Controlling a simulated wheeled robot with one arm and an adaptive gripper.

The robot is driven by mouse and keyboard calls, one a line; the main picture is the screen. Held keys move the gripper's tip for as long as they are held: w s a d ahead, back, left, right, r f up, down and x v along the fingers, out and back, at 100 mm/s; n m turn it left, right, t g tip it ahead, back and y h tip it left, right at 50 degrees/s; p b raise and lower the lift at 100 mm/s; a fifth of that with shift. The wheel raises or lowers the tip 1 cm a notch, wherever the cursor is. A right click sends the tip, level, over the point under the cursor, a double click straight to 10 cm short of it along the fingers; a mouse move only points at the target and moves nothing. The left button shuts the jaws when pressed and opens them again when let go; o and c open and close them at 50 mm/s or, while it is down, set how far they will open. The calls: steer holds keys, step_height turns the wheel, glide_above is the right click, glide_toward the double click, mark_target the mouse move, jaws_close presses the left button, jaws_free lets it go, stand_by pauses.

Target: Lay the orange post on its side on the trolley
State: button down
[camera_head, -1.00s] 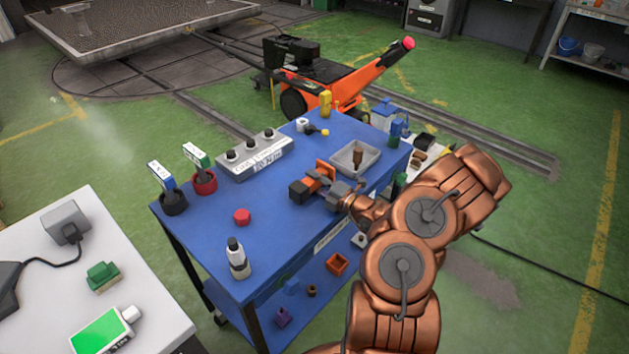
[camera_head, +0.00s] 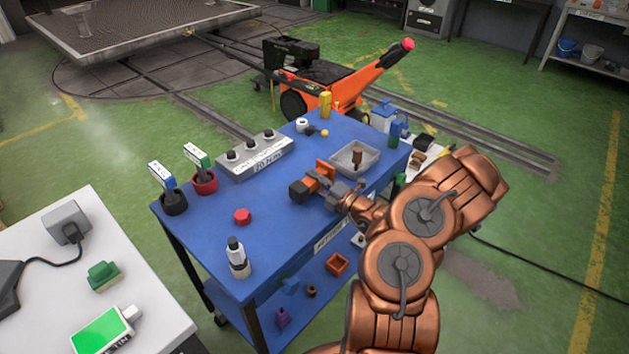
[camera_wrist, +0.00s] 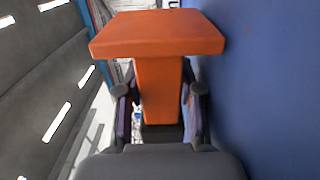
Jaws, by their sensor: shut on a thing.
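The orange post (camera_head: 325,169) is at the trolley's right side in the head view, close to the blue top, with its broad end plate visible. In the wrist view the post (camera_wrist: 158,85) runs between the fingers, with its square plate beyond them. My gripper (camera_wrist: 160,105) is shut on its stem. In the head view my gripper (camera_head: 322,187) reaches in from the right, low over the top. The blue trolley (camera_head: 285,215) stands in the middle. I cannot tell whether the post touches it; the fingers partly hide the stem.
A grey tray (camera_head: 343,161) with a brown piece lies just behind the post. A grey box with knobs (camera_head: 255,157), a red knob (camera_head: 242,216) and a white-and-black bottle (camera_head: 237,258) stand on the trolley. The middle of the top is mostly clear.

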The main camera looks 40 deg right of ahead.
mark_target(314, 190)
steer(key=f, duration=0.2)
steer(key=shift+s+a+f+g, duration=0.25)
steer(key=shift+a+f+g, duration=0.05)
steer(key=shift+f+g, duration=0.1)
steer(key=c, duration=0.7)
jaws_free()
steer(key=shift+s+f, duration=0.1)
steer(key=shift+o, duration=0.2)
steer(key=shift+s+f, duration=0.1)
steer(key=shift+s, duration=0.35)
steer(key=shift+t, duration=0.3)
steer(key=v, duration=0.3)
steer(key=r+v, duration=0.1)
steer(key=v, duration=0.3)
steer(key=d+v, duration=0.1)
steer(key=v, duration=0.2)
steer(key=shift+d+r, duration=0.1)
steer(key=shift+r, duration=0.2)
steer(key=shift+c, duration=0.2)
steer(key=shift+o, duration=0.2)
steer(key=shift+s+d, duration=0.35)
steer(key=shift+w+a+r, duration=0.1)
steer(key=shift+a+r, duration=0.35)
steer(key=shift+r, duration=0.05)
steer(key=shift+r+p, duration=0.25)
steer(key=shift+p, duration=0.05)
